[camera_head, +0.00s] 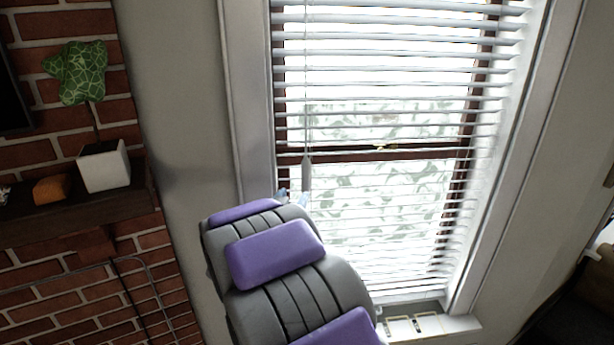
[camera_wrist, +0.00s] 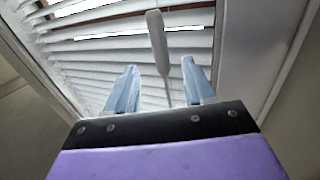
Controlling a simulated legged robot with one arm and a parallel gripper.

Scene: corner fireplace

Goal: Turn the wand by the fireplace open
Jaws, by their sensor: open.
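The wand (camera_head: 306,172) hangs from a thin cord in front of the window blinds (camera_head: 390,100), near their left side. My gripper (camera_wrist: 160,85) is open, with light blue fingers on either side of the wand and gaps on both sides. In the head view my gripper (camera_head: 292,197) shows only in part beyond my arm, at the wand's lower end. The blind slats are tilted with light coming through.
A brick fireplace wall (camera_head: 50,145) stands at the left, with a mantel shelf (camera_head: 85,210) carrying a white pot (camera_head: 104,166) with a green plant (camera_head: 77,72). The white window frame (camera_head: 245,90) borders the blinds. A sill (camera_head: 430,326) lies below.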

